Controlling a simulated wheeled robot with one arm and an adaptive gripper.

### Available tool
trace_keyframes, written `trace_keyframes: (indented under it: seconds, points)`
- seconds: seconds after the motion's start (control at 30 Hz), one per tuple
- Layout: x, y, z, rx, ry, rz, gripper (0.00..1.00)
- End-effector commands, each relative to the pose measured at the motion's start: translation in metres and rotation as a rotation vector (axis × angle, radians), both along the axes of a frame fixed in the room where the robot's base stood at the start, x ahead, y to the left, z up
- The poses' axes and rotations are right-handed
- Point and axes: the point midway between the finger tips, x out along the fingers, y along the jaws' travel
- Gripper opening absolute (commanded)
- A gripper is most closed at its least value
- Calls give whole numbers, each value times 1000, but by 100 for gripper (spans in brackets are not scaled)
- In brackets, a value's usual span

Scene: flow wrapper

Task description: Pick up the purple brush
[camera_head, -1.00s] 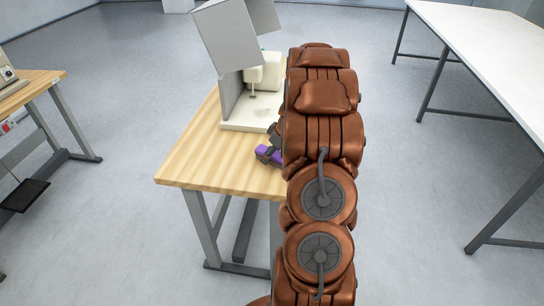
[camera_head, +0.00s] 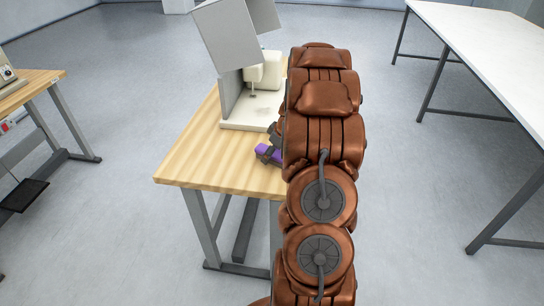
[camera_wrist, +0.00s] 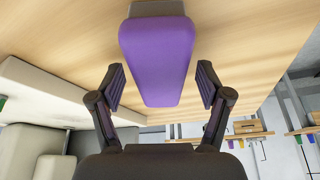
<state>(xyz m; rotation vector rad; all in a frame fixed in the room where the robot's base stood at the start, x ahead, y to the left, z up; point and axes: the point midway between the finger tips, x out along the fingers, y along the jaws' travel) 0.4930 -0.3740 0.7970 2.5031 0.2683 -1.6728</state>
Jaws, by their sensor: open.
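The purple brush (camera_wrist: 157,55) fills the upper middle of the wrist view, with a grey part at its top edge. My gripper (camera_wrist: 160,86) is open there, one finger on each side of the brush's purple end, with gaps showing on both sides. In the head view the purple brush (camera_head: 268,153) lies on the wooden table, partly hidden by my arm. My fingers are mostly hidden in that view; a dark bit shows beside the brush.
The wooden table (camera_head: 205,150) carries a white machine with grey panels (camera_head: 229,40) just behind the brush. Bare tabletop lies left of the brush. A white table (camera_head: 490,50) stands at right, another wooden table (camera_head: 38,82) at far left.

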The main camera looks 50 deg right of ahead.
Motion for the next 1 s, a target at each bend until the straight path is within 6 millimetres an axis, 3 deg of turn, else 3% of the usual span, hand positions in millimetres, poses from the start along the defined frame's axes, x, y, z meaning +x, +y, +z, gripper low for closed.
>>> trace_keyframes:
  seconds: [0.47, 1.0]
  points:
    - [0, 0, -1, 0, 0, 0, 76]
    - [0, 0, -1, 0, 0, 0, 20]
